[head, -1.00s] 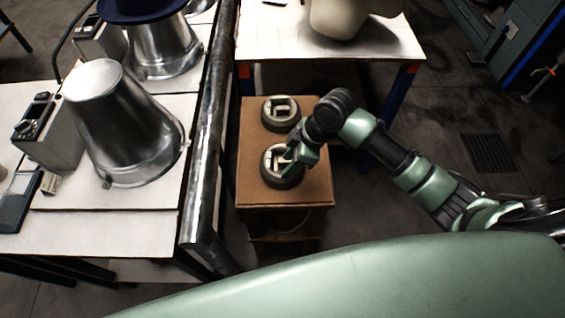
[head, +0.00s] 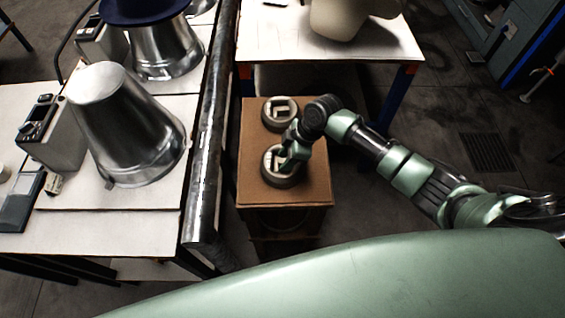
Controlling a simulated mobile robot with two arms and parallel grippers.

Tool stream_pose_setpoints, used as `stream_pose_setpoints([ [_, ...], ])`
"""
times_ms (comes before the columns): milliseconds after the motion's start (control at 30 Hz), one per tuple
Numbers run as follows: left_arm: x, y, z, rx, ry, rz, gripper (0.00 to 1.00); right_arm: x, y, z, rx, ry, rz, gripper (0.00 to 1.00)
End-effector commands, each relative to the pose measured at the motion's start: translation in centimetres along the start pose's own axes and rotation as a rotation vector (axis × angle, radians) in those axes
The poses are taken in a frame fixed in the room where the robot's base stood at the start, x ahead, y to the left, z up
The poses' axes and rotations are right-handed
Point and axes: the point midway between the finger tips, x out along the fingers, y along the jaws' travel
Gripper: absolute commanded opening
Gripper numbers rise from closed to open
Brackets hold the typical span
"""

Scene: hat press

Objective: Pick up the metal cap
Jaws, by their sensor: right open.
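Two round grey metal caps lie on a brown wooden stand (head: 310,187) in the middle of the head view. The near metal cap (head: 279,181) is partly covered by my right gripper (head: 284,164). I cannot tell whether the fingers touch the cap. My left gripper is out of view.
A dark metal pipe (head: 213,130) runs along the left of the stand. Left of it, a white table (head: 110,222) holds large metal cones (head: 125,130) and a control box (head: 52,135). Another white table (head: 285,38) with a pale form stands behind. Floor right of the stand is open.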

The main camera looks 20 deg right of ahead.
Motion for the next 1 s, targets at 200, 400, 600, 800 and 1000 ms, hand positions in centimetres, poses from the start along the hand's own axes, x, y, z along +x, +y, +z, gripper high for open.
stream_pose_setpoints([
  [200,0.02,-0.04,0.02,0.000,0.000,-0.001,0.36,-0.01,0.00,0.03,0.001,0.000,0.000,0.17],
  [400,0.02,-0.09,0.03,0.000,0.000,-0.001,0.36,-0.04,0.00,0.03,0.001,0.000,0.000,0.00],
  [600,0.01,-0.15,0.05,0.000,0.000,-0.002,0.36,-0.05,0.01,0.03,0.001,-0.001,0.000,0.00],
  [800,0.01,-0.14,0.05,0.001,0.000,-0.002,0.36,-0.07,0.02,0.03,0.001,0.000,0.000,0.00],
  [1000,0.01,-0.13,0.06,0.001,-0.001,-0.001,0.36,-0.08,0.03,0.02,0.001,0.000,0.000,0.00],
])
